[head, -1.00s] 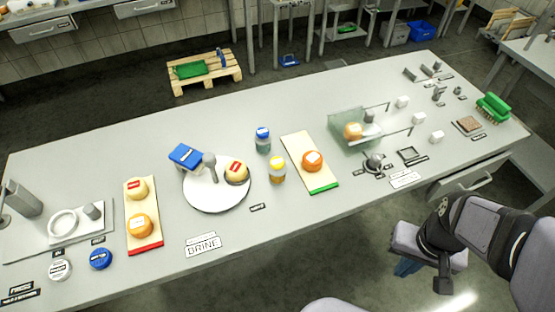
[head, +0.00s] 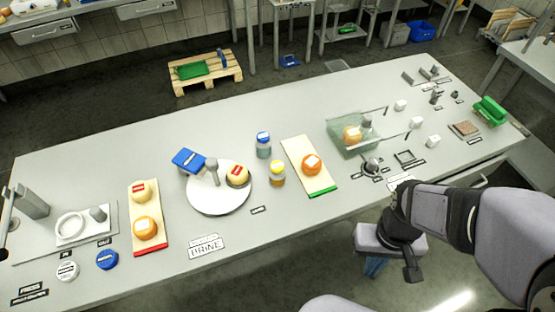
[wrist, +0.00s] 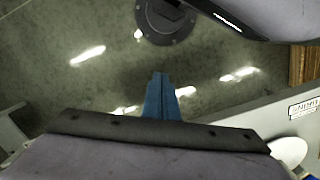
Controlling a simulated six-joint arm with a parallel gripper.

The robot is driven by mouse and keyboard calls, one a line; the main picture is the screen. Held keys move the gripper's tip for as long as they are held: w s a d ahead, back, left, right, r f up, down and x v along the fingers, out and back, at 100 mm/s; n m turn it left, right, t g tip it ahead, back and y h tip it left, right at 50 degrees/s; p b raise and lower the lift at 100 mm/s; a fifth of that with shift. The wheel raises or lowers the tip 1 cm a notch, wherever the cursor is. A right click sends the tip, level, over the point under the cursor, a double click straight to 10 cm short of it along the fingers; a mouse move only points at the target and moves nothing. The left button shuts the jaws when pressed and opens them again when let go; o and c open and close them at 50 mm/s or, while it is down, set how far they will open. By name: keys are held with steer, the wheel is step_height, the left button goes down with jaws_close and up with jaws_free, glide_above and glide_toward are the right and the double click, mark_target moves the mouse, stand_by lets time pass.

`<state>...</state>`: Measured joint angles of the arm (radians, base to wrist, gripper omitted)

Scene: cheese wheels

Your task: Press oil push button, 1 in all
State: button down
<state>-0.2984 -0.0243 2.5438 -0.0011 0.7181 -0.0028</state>
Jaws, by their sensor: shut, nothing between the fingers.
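I cannot read an oil label in the head view, so I cannot tell which item is the oil push button. A small dark round knob (head: 372,167) stands on the right part of the table, with small unreadable tags beside it. A yellow-lidded jar (head: 277,175) stands mid-table. My gripper (head: 374,268) has blue fingers and hangs over the floor in front of the table, apart from everything on it. In the wrist view the fingers (wrist: 160,90) are together and empty, with floor behind them.
The long grey table (head: 300,235) carries a white turntable (head: 220,203), boards with cheeses (head: 312,163), a glass tank (head: 345,140) and a BRINE sign (head: 206,246). A white disc (head: 67,271) and a blue disc (head: 107,259) lie at front left.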

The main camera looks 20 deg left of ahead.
steer(key=a+r+y+p, duration=0.2)
steer(key=a, duration=0.9)
step_height(320, 180, up, 10)
steer(key=m+t+y, duration=0.6)
steer(key=m, duration=1.3)
glide_above(280, 169)
steer(key=shift+w+r+p, duration=0.1)
steer(key=shift+p, duration=0.3)
step_height(280, 169, down, 9)
steer(key=b, duration=0.8)
steer(key=shift+r, duration=0.1)
